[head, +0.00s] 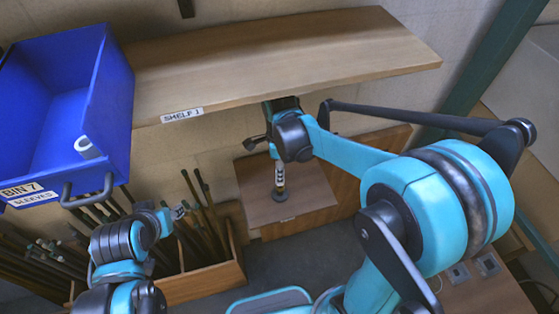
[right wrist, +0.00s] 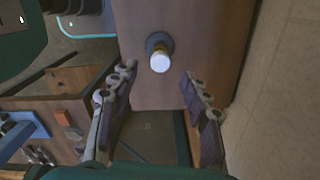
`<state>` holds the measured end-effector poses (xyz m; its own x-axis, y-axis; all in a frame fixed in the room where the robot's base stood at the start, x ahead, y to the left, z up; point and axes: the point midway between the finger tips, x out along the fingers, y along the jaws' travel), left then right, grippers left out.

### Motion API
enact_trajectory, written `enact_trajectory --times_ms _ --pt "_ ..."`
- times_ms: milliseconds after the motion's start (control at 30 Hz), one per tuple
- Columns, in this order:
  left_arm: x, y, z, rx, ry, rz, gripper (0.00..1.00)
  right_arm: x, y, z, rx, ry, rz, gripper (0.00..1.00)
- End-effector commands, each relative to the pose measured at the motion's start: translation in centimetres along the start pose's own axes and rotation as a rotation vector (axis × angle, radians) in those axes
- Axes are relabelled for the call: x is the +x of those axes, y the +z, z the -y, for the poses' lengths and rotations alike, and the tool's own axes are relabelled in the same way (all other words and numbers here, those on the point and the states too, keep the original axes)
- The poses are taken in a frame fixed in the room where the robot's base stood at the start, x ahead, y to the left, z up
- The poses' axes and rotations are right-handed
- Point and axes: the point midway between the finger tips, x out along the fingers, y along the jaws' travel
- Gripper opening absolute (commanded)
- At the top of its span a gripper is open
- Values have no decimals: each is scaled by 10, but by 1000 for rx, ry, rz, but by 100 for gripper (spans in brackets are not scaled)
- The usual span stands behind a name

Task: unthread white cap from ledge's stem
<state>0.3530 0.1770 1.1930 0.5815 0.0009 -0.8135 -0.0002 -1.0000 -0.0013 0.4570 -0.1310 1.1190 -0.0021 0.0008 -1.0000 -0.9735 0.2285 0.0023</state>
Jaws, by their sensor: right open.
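The white cap (right wrist: 160,62) is a pale round end on a short stem with a dark collar (right wrist: 158,41), which stands out from the wooden ledge (right wrist: 190,25). In the head view the stem (head: 280,181) rises from the lower wooden ledge (head: 255,208), just below my right wrist. My right gripper (right wrist: 158,71) is open, with one finger on each side of the cap and clear gaps to it. My left gripper (head: 179,211) is far to the left, away from the ledge; its finger opening is too small to read.
A long wooden shelf (head: 270,60) marked SHELF 1 overhangs my right wrist. A blue bin (head: 112,85) labelled sleeves, with a white sleeve (head: 87,147) inside, is at the left. A wooden crate (head: 210,278) of rods stands below, near my left arm.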

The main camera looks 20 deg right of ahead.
Motion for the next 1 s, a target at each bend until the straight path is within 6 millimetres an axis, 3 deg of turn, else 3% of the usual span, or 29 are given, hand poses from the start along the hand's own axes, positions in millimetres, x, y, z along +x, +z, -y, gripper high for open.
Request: enact_trajectory --times_ms 100,300,667,867,1000 --pt "4 3 0 0 0 0 40 22 0 1 -1 -1 0 47" --pt "8 5 0 0 0 0 40 44 0 0 -2 -1 1 47" --pt "8 6 0 0 0 0 40 50 0 0 -3 -2 1 47" --pt "8 6 0 0 0 0 40 50 0 0 -3 -2 1 0" --pt "8 6 0 0 0 0 40 50 0 0 -3 -2 1 0"
